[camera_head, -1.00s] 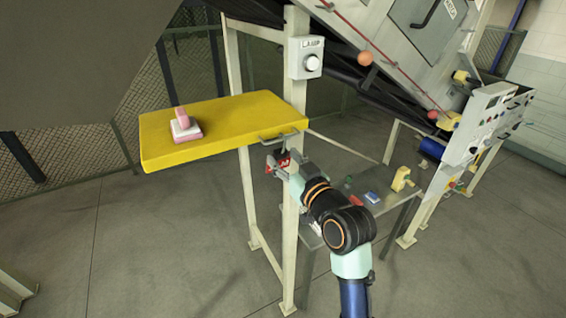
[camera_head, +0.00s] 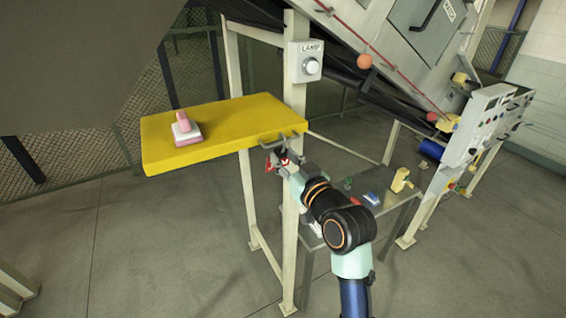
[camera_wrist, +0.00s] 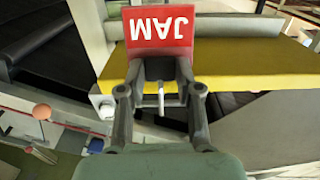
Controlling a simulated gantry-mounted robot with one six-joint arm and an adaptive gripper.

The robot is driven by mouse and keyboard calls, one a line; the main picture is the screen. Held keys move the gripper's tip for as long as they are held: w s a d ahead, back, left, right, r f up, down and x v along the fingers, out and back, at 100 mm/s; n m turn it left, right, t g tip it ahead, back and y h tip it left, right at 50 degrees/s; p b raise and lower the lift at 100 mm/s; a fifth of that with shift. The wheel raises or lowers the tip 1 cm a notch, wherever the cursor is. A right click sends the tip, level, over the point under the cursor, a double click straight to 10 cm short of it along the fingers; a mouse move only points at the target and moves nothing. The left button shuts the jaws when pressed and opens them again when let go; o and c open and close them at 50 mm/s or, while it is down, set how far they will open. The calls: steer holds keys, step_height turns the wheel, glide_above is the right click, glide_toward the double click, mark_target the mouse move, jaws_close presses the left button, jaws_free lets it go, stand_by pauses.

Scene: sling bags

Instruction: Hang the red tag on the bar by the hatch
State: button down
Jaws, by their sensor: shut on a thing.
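The red tag (camera_wrist: 160,28) with white "JAM" lettering, upside down in the wrist view, is in the fingers of my gripper (camera_wrist: 160,88). A small red part of the tag (camera_head: 270,166) shows in the head view beside the pale upright post. My gripper (camera_head: 279,161) is shut on the tag, just below a grey U-shaped bar (camera_head: 279,139) at the right end of the yellow panel. I cannot tell whether tag and bar touch. A grey hatch-like cover (camera_head: 428,35) with a dark handle is at upper right.
The yellow panel (camera_head: 220,134) bears a pink-and-white block (camera_head: 186,130). The pale post (camera_head: 290,220) stands close to my gripper, with a lamp switch box (camera_head: 306,62) above. A low grey table (camera_head: 375,212) holds small items at right. Open floor lies left.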

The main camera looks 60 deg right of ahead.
mark_target(284, 152)
steer(key=shift+s+a+r+p, duration=0.1)
steer(key=shift+r+p, duration=0.5)
steer(key=shift+r, duration=0.35)
steer(key=shift+s+a+r, duration=0.1)
steer(key=shift+s, duration=0.05)
steer(key=shift+p+v, duration=0.4)
steer(key=shift+v, duration=1.15)
steer(key=shift+p+v, duration=0.35)
steer(key=shift+v, duration=1.85)
